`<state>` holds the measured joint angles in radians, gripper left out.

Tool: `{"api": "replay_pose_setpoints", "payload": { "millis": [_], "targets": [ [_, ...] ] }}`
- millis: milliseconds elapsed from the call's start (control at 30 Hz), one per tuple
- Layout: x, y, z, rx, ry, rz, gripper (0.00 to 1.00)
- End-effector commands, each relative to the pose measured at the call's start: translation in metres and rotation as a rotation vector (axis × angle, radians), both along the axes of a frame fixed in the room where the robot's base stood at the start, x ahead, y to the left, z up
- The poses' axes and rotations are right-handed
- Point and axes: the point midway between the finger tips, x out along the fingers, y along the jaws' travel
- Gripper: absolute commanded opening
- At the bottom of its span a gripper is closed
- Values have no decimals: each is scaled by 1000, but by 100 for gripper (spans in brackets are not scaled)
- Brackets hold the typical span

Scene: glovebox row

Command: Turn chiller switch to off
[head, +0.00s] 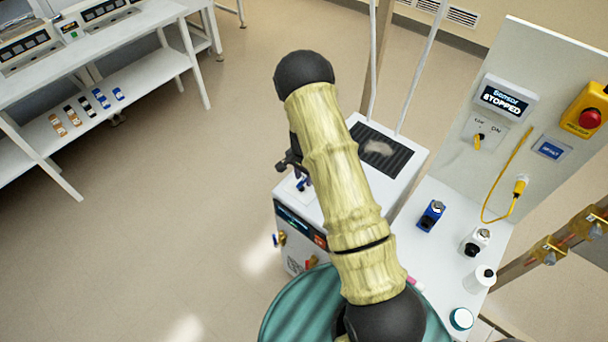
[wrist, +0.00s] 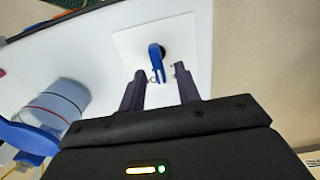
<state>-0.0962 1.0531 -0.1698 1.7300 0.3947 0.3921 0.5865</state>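The chiller (head: 299,250) is a white box with a dark grille on top and a lit display on its front, left of the bench in the head view. Its blue switch lever (head: 302,183) shows small on the top, partly behind my arm. In the wrist view the blue lever (wrist: 157,62) stands on a white square plate with a dark pivot; small marks on the plate are partly covered. My gripper (wrist: 160,73) is open, its two dark fingers on either side of the lever's near end. I cannot tell whether they touch it. In the head view my gripper (head: 289,163) is mostly hidden by my arm.
A pale blue banded cylinder (wrist: 55,105) stands left of my gripper. On the right panel are a yellow-levered OFF/ON switch (head: 479,141), a display reading STOPPED (head: 505,99) and a red emergency button (head: 590,118). Bottles stand on the bench. Floor left of the chiller is clear.

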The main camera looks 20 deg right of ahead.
Motion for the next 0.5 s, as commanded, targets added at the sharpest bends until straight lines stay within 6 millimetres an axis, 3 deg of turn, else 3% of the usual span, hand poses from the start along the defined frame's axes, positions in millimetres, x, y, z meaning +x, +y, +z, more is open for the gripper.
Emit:
{"api": "replay_pose_setpoints", "payload": {
  "millis": [267,433,500],
  "targets": [
    [0,1,-2,0,0,1,33],
    [0,1,-2,0,0,2,3],
    [0,1,-2,0,0,2,0]
  ]
}}
